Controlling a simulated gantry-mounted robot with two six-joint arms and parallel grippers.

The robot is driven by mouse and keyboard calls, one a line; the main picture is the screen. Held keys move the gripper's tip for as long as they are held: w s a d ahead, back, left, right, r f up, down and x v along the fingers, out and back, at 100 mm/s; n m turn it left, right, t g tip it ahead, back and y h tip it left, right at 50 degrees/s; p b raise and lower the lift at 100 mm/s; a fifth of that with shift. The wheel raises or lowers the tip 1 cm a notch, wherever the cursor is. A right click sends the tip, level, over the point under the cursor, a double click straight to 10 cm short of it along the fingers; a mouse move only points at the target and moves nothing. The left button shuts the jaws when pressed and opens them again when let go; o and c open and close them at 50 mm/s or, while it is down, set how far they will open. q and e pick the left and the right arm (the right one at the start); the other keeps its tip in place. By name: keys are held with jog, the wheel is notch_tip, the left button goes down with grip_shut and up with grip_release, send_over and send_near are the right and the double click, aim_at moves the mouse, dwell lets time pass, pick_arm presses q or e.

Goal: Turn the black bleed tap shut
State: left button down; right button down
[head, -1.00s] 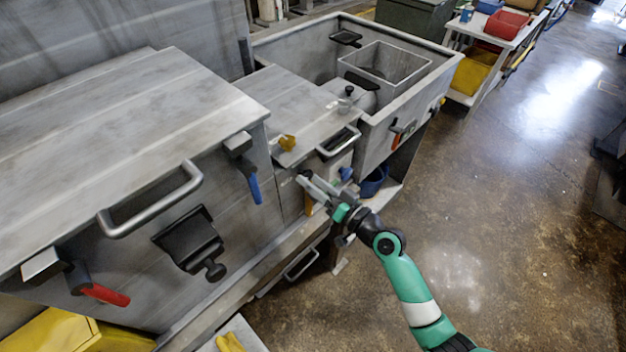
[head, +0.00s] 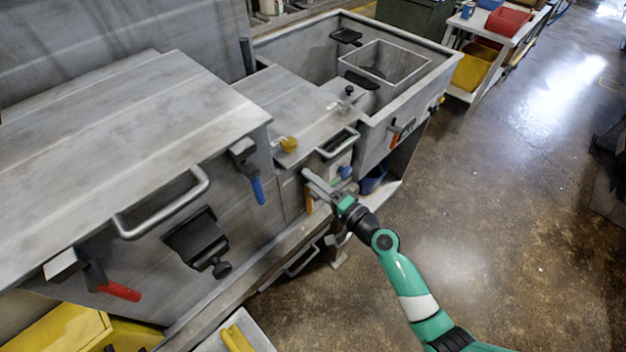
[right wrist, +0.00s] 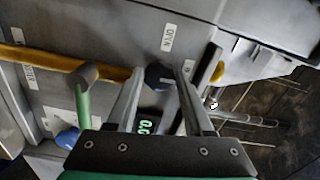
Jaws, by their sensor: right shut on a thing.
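The black bleed tap (right wrist: 158,76) shows in the right wrist view as a small dark knob on the grey panel, beside a white OPEN label (right wrist: 168,38). My right gripper (right wrist: 160,80) has its two fingers on either side of the knob and is shut on it. In the head view my right gripper (head: 310,178) reaches in to the front panel below the bar handle, and the tap is hidden there by the fingers. My left gripper is not in view.
A green handle (right wrist: 83,108), a blue knob (right wrist: 68,138) and a yellow knob (right wrist: 218,72) are close by. A metal bar handle (head: 340,144) sits above. The floor (head: 480,230) at right is clear.

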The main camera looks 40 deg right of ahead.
jog(key=shift+m, duration=0.3)
jog(key=shift+c, duration=1.6)
grip_release()
jog(key=s, duration=1.1)
jog(key=shift+s, duration=0.3)
